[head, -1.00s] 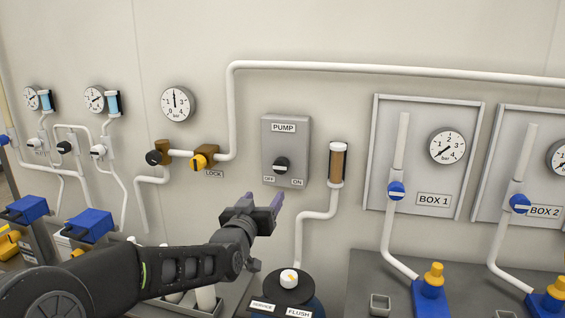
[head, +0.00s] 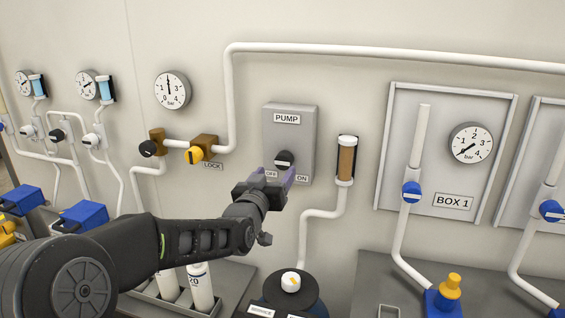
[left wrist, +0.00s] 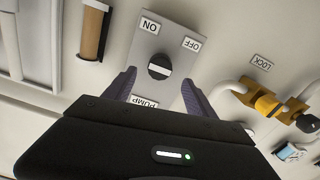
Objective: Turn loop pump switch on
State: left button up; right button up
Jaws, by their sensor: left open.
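The pump switch is a black round knob (head: 284,159) with a white mark, on a grey box (head: 306,130) labelled PUMP, with OFF at lower left and ON at lower right. My left gripper (head: 282,180) is open just below and in front of the knob in the head view. In the left wrist view the picture is upside down; the knob (left wrist: 159,66) sits between and beyond the two open fingers (left wrist: 158,88). The fingers appear apart from the knob. The gripper partly covers the OFF label in the head view. My right gripper is not in view.
A yellow lock valve (head: 194,155) and a black valve knob (head: 148,148) sit on the pipe left of the box. A brown sight tube (head: 346,160) is at its right. A round device with a white knob (head: 290,281) stands below.

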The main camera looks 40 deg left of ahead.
aim_at(282, 163)
pick_arm(q)
jog(key=p+x, duration=0.2)
jog(key=x, duration=0.5)
jog(key=shift+c, duration=0.2)
jog(key=c, duration=1.3)
